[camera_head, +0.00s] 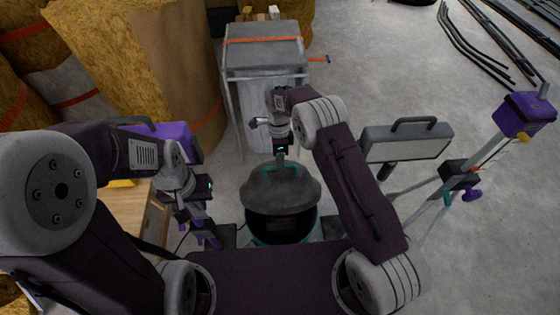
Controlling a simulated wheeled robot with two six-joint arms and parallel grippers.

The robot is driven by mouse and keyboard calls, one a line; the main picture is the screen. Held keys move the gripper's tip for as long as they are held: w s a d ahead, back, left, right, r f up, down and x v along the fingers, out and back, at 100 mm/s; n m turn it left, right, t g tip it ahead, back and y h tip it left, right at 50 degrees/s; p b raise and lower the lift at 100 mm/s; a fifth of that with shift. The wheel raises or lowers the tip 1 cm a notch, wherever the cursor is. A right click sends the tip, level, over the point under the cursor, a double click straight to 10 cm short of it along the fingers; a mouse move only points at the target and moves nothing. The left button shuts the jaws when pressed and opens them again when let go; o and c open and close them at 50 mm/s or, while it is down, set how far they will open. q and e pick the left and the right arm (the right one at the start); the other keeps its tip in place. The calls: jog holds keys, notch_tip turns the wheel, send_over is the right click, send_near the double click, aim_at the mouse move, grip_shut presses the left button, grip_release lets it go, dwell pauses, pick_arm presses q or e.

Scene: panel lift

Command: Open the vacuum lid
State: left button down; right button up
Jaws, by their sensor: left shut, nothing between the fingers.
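The vacuum (283,230) stands in the middle, in front of my body. Its grey domed lid (280,188) sits above a dark front area; I cannot tell whether that is the open drum. A teal handle (297,171) is on top of the lid. My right gripper (280,160) points down at the handle from behind, its fingers at or touching it; whether they grip it is too small to tell. My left gripper (207,241) is shut and empty, pointing down to the left of the vacuum, apart from it.
A wooden box (150,218) stands left of my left gripper. A grey cabinet or wrapped stack (265,60) is behind the vacuum, with insulation rolls (140,65) at the left. A work lamp (407,142) and a purple tool on a stand (522,113) are at the right. Open floor (400,60) lies beyond.

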jog(key=shift+w+r, duration=0.1)
jog(key=shift+r, duration=0.1)
notch_tip(320, 180, up, 9)
jog(key=w+p, duration=0.1)
jog(key=shift+w+f, duration=0.2)
jog(key=shift+w, duration=0.15)
dwell(0.4)
